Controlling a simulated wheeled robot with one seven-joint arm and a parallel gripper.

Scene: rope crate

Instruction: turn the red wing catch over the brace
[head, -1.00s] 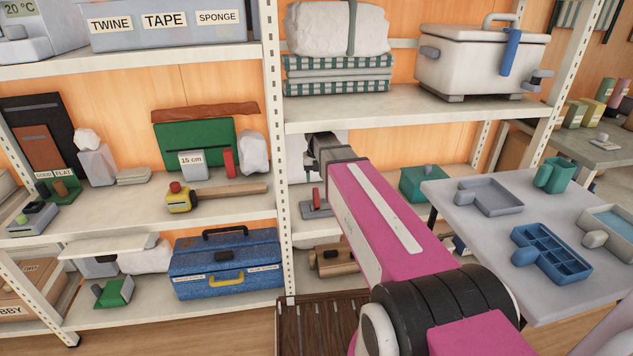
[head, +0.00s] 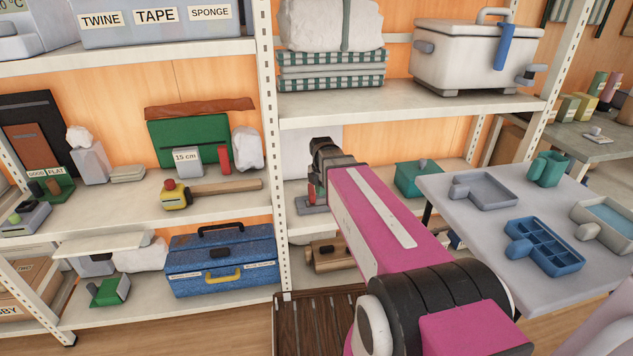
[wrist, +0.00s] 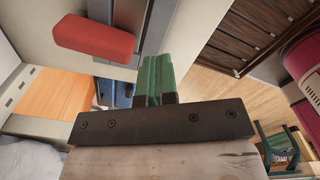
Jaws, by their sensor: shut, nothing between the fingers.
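The red wing catch (wrist: 95,38) is a rounded red bar at the upper left of the wrist view, close to the camera and in front of a pale surface. In the head view, a red piece (head: 312,193) on a grey mount beside my arm looks like the same catch, partly hidden. I cannot pick out the brace with certainty; a grey strip runs behind the catch's right end. My gripper (wrist: 155,76) is shut and empty, its green fingers together, to the right of and below the catch in the wrist view. They look apart. In the head view my wrist hides the fingertips.
A white shelf post (head: 273,150) stands left of my wrist. A shelf board with a white cooler (head: 475,58) is above it. A blue toolbox (head: 222,265) sits lower left, and a slatted brown crate (head: 300,325) is below. A grey table (head: 460,215) stands to the right.

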